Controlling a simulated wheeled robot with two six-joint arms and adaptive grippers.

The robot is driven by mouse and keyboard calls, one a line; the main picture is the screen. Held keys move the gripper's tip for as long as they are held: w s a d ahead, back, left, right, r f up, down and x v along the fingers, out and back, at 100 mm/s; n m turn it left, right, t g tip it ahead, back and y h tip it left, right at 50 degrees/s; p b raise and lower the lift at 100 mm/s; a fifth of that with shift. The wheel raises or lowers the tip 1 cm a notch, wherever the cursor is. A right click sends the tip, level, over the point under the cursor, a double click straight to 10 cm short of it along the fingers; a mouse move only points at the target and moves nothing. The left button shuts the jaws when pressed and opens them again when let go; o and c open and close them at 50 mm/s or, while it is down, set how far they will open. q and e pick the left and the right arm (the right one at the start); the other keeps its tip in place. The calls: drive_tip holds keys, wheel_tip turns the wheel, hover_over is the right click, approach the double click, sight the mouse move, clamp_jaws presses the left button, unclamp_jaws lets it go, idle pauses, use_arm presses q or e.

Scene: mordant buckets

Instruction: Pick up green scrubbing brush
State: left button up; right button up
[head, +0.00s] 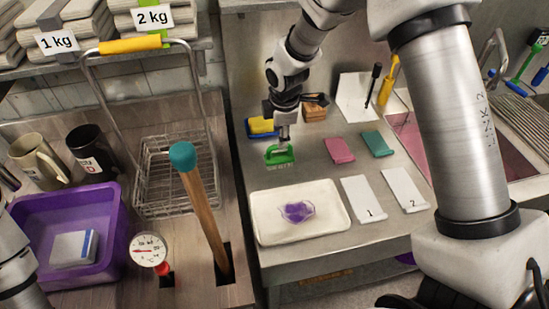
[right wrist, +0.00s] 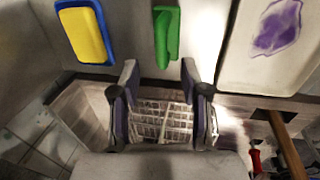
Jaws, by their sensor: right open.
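The green scrubbing brush (head: 279,154) lies on the steel counter, with its handle on top and pale bristles below. It also shows at the top middle of the right wrist view (right wrist: 167,35). My right gripper (head: 284,136) is directly over or just behind the brush in the head view. In the right wrist view its two fingers (right wrist: 159,74) are spread apart with nothing between them, and the brush shows just beyond the fingertips. I cannot tell whether a finger touches it. My left gripper is not in view; only part of my left arm shows at the left edge.
A yellow sponge in a blue dish (head: 262,127) sits behind the brush. A white tray (head: 335,232) with a purple patch lies in front. A wire basket (head: 160,190) and a teal-topped wooden stick (head: 203,215) stand to the left. Pink (head: 339,150) and teal (head: 377,144) pieces lie right.

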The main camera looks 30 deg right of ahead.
sight(280, 154)
drive_tip(key=f, duration=0.2)
drive_tip(key=f+p, duration=0.1)
drive_tip(key=f, duration=0.1)
drive_tip(key=d+f+p, duration=0.1)
drive_tip(key=f, duration=0.1)
drive_tip(key=shift+w, duration=0.4)
drive_tip(key=shift+w+a+f, duration=0.1)
drive_tip(key=shift+w+f, duration=0.05)
drive_tip(key=shift+f, duration=0.2)
drive_tip(key=shift+r, duration=0.1)
clamp_jaws()
